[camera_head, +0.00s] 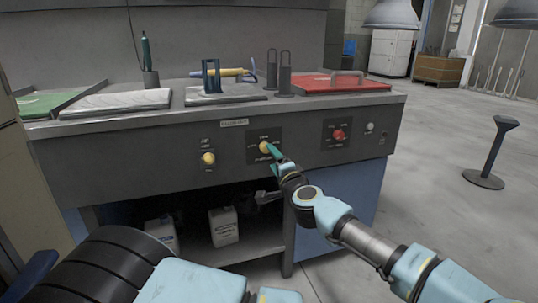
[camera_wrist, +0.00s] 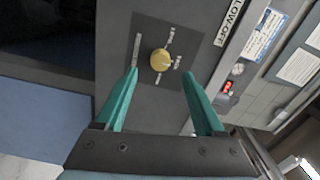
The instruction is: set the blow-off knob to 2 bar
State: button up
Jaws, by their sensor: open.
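The blow-off knob (camera_wrist: 160,60) is a round yellow knob on a dark square plate (camera_wrist: 146,30) with pale markings around it, too small to read. In the wrist view, part of the blow-off label (camera_wrist: 229,22) shows beside the plate. A pale mark lies at the knob's right side; I cannot tell its exact setting. My gripper (camera_wrist: 159,75) is open, its teal fingers on either side below the knob, with nothing between them. In the head view, my gripper (camera_head: 273,152) is close in front of the knob (camera_head: 264,147); contact cannot be told.
Another yellow knob (camera_head: 208,158) is to the left on the bench front, and a red knob (camera_head: 338,134) to the right. Tools and a red tray (camera_head: 330,84) are on the bench top. White jugs (camera_head: 223,226) stand on the shelf below. A floor stand (camera_head: 484,180) is at right.

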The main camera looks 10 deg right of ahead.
jog(key=s, duration=0.4)
jog(key=shift+s+d, duration=0.3)
jog(key=shift+s, duration=0.05)
